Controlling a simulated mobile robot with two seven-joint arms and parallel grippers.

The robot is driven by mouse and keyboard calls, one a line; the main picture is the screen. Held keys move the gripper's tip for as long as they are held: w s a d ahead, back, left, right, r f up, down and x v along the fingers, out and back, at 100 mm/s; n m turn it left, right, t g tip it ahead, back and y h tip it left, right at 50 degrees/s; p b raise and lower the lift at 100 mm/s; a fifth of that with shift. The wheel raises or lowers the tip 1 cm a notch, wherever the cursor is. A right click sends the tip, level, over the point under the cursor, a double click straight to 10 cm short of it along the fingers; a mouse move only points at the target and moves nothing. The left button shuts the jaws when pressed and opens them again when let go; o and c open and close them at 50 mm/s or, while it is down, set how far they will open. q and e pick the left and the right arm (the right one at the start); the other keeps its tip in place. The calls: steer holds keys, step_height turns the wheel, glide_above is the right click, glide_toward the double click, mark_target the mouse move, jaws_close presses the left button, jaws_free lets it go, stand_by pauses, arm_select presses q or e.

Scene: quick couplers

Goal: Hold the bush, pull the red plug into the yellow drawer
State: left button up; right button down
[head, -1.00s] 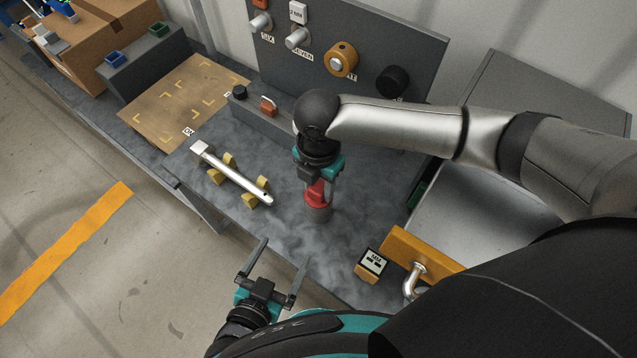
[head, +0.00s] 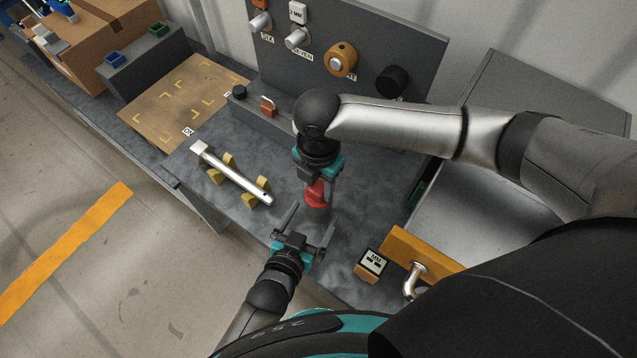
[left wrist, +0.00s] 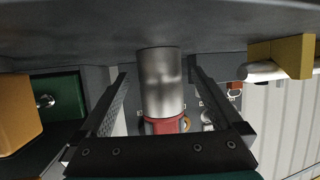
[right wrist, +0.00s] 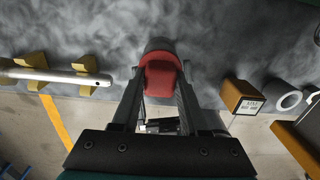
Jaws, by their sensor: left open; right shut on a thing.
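The red plug (head: 315,193) sits upright on top of the bush (head: 319,212), a short metal cylinder standing on the grey bench. My right gripper (right wrist: 160,85) points down from above and is shut on the red plug. My left gripper (head: 313,220) is open, low in front of the bush. In the left wrist view its fingers lie left and right of the bush (left wrist: 160,82), with visible gaps and no clear contact. The red plug (left wrist: 165,125) also shows there. The yellow drawer (head: 440,262), with a curved metal handle, is at the right and looks closed.
A silver rod (head: 232,175) lies on yellow supports left of the bush. A small labelled yellow block (head: 371,264) stands between bush and drawer. A grey panel (head: 350,30) with knobs rises behind. My right arm crosses above the bench.

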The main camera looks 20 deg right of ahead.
arm_select(q)
steer(key=shift+x, duration=0.95)
jaws_close()
stand_by(0.3)
steer(key=shift+f, duration=0.1)
stand_by(0.7)
jaws_free()
steer(key=shift+s+a, duration=0.1)
steer(key=shift+s, duration=0.05)
steer(key=shift+v, duration=0.75)
